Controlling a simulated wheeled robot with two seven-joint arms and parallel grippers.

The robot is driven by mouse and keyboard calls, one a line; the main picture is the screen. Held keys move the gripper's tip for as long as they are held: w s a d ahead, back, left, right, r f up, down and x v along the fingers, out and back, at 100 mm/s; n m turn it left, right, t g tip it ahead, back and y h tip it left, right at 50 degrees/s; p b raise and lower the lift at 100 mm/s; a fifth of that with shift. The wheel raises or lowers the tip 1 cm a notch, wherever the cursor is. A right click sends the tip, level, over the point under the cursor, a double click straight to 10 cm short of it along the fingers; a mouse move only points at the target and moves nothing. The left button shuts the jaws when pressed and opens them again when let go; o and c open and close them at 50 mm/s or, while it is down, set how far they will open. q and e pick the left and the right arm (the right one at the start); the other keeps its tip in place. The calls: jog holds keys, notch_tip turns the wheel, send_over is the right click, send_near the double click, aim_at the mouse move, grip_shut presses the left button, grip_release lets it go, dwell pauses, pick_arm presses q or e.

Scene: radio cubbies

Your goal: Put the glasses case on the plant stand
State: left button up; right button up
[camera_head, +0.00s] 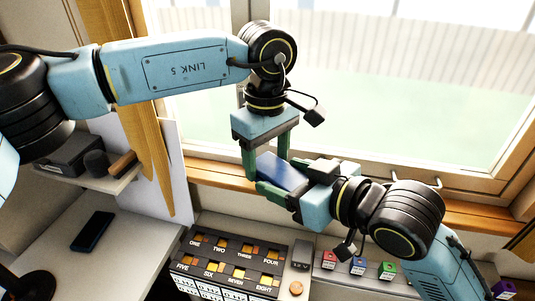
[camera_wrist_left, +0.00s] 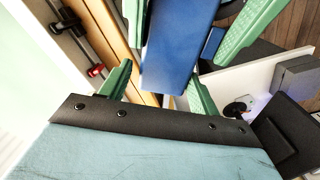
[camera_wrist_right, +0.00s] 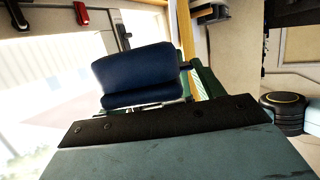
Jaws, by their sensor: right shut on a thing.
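The dark blue glasses case (camera_head: 281,171) is held up in the air before the window, and my right gripper (camera_head: 285,179) is shut on it. My left gripper (camera_head: 267,158) points down over the case from above. Its fingers are apart, with the case between them. In the left wrist view, the case (camera_wrist_left: 178,50) lies between the open left fingers (camera_wrist_left: 160,80), and the right gripper's green fingers flank it higher up. In the right wrist view, the case (camera_wrist_right: 138,75) hides much of the right fingers. I cannot make out the plant stand in any view.
A panel of labelled compartments (camera_head: 228,262) stands below the case. Small coloured cubes (camera_head: 358,265) line the ledge right of it. A dark phone-like slab (camera_head: 92,231) lies on the left desk. A wall shelf (camera_head: 110,183) holds dark items. The window is close behind the arms.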

pick_arm(q)
jog(key=c, duration=0.7)
pick_arm(e)
jog(key=shift+s+a, duration=0.1)
pick_arm(q)
jog(key=shift+d+r, duration=0.1)
pick_arm(e)
jog(key=o, duration=1.1)
jog(key=shift+o, duration=0.3)
pick_arm(q)
jog(key=shift+c, duration=0.2)
pick_arm(e)
jog(key=shift+r, duration=0.1)
